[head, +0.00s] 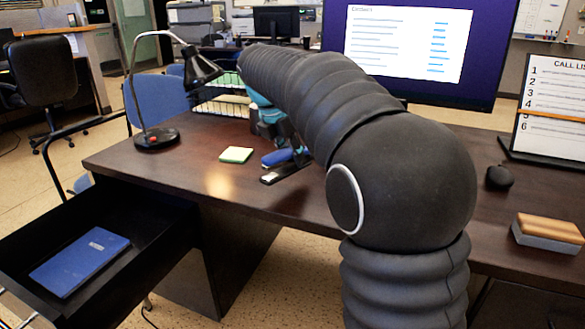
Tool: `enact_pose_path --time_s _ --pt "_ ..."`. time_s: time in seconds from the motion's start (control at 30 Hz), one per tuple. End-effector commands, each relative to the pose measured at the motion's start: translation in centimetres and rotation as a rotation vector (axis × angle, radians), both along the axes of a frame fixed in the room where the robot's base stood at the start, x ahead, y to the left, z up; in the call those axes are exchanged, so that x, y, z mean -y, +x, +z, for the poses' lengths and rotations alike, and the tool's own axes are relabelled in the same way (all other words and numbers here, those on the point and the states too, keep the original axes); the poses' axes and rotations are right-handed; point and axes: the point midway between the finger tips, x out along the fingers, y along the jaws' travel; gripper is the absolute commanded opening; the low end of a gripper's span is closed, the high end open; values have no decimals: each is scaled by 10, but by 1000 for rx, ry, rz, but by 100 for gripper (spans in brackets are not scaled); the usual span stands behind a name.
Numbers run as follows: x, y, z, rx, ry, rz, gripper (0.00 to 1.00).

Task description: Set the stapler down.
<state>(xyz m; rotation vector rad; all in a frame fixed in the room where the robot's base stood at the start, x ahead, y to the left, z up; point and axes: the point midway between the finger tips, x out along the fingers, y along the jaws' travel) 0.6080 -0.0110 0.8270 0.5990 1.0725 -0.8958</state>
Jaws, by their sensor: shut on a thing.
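The stapler (279,157) is blue on top with a dark base and lies low over the dark wooden desk (215,179), left of the middle of the head view. My gripper (290,146) is shut on the stapler from above. The stapler looks level and at or very near the desk top; I cannot tell whether its base touches. My arm hides part of the gripper and the stapler's far end.
A sticky-note pad (236,154) lies just left of the stapler. A desk lamp (156,138) stands further left, and a wire tray (222,105) stands behind. An open drawer (150,254) holds a blue book (80,261). A mouse (499,177), an eraser (548,233) and a monitor (408,45) are right.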

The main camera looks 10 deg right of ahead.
Motion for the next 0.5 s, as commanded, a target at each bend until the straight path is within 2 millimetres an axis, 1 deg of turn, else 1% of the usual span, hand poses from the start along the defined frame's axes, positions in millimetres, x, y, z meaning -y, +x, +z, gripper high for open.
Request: enact_pose_path --time_s 0.13,0.3,0.37,0.5 --pt "-1 1 -8 -1 0 0 0" --pt "-1 0 -32 -2 -1 -1 0" --pt "-1 0 -38 -1 0 0 0" --pt "-1 1 -40 2 0 -1 0"
